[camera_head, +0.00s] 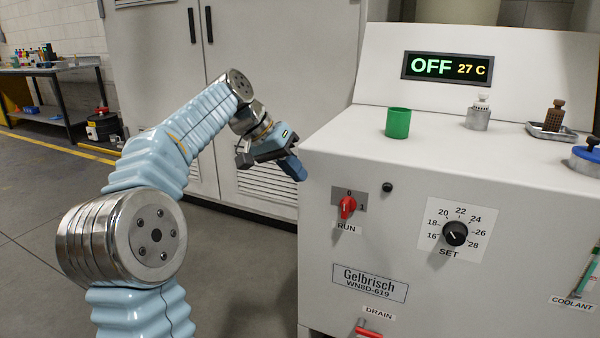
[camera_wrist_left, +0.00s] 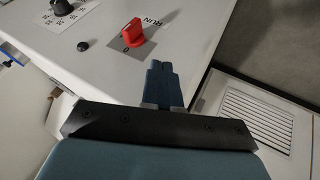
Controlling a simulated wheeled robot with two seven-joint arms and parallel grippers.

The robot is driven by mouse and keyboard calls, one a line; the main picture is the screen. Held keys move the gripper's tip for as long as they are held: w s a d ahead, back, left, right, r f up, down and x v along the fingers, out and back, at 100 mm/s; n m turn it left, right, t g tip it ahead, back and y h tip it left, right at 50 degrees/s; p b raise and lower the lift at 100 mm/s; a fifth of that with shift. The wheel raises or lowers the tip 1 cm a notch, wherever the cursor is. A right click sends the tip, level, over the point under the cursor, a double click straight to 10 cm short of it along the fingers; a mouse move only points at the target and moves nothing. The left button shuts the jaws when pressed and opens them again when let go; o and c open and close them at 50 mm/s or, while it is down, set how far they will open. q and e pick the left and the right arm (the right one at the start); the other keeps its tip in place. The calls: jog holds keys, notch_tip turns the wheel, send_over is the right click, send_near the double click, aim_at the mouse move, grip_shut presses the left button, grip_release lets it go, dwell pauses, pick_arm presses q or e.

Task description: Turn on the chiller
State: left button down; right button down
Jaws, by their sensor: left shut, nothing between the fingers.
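The chiller (camera_head: 330,250) is a white cabinet at the right, with a display (camera_head: 447,68) reading OFF and 27 C. Its red RUN switch (camera_head: 347,206) is on the front panel, its handle near upright by the 0 mark, with 1 to its right. The switch also shows in the left wrist view (camera_wrist_left: 132,33). My left gripper (camera_head: 298,172) is shut and empty, left of the chiller's front edge and above and left of the switch, apart from it. In the left wrist view its closed fingertips (camera_wrist_left: 160,66) point toward the switch plate. My right gripper is not in view.
A black SET dial (camera_head: 455,233) and a small black knob (camera_head: 387,187) are on the same panel. A grey cabinet (camera_head: 270,60) is behind my left arm.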

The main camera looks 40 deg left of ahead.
aim_at(333, 193)
pick_arm(q)
jog(key=b+x, duration=0.1)
jog(key=x, duration=0.6)
jog(key=shift+w+d+f, duration=0.1)
jog(key=shift+f, duration=0.15)
jog(key=d, duration=0.2)
jog(key=shift+w+d+r, duration=0.2)
jog(key=shift+d+r, duration=0.05)
jog(key=shift+d, duration=0.05)
jog(key=shift+w+d, duration=0.2)
jog(key=shift+d, duration=0.35)
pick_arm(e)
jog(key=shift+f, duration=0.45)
pick_arm(q)
jog(key=shift+d+r+p, duration=0.1)
jog(key=shift+p, duration=0.25)
jog(key=shift+y, duration=0.3)
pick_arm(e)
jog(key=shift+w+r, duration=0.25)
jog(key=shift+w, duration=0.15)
pick_arm(q)
jog(key=shift+d+r+y, duration=0.1)
jog(key=shift+d+y, duration=0.05)
jog(key=shift+y, duration=0.25)
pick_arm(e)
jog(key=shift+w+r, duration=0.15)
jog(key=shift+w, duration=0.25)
